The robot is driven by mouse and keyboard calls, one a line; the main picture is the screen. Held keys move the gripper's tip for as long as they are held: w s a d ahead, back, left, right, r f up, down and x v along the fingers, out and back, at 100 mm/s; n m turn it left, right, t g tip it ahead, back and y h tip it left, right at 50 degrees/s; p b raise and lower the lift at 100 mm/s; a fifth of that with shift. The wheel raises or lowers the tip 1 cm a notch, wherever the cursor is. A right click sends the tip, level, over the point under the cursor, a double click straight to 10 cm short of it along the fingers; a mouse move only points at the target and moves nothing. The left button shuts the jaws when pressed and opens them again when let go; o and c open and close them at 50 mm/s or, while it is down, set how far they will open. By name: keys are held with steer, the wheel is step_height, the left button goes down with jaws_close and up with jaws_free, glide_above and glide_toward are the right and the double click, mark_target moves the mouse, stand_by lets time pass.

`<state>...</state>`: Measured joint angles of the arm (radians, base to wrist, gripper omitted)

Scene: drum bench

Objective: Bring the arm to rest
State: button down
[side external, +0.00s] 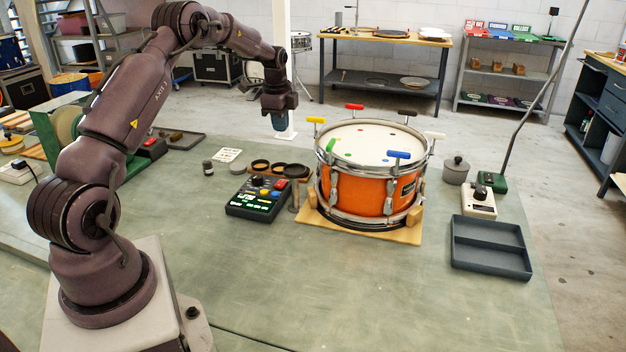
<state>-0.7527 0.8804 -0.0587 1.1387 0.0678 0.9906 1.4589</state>
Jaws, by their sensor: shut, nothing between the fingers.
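My gripper (280,122) hangs at the end of my raised arm, pointing down, left of the drum and above the bench's far edge in the picture. It is shut and empty. It is apart from everything on the bench. The orange drum (352,190) stands upright on a wooden base (311,217). Several coloured T-handled keys stand around its rim, among them a yellow key (316,120), a red key (354,106) and a blue key (398,155).
A black control box (247,209) with coloured buttons sits left of the drum. A grey tray (491,266), a cream meter (478,203) and a lidded grey pot (456,171) are at right. A green machine (50,148) stands behind my arm. The bench front (370,290) is clear.

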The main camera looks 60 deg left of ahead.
steer(key=s+d+r+n+t, duration=0.1)
steer(key=s+d+r+n, duration=0.2)
steer(key=d, duration=0.9)
steer(key=s+d+r+n+t, duration=0.2)
steer(key=s+d+r+n, duration=0.1)
steer(key=s+d+r, duration=0.5)
steer(key=s+d+r+n+t+h, duration=0.1)
steer(key=s+d+r, duration=0.4)
steer(key=s+d, duration=0.6)
steer(key=d+n, duration=0.1)
steer(key=d, duration=0.4)
steer(key=shift+d+r+n, duration=0.3)
steer(key=shift+d+n, duration=0.05)
steer(key=shift+n, duration=0.05)
stand_by(0.3)
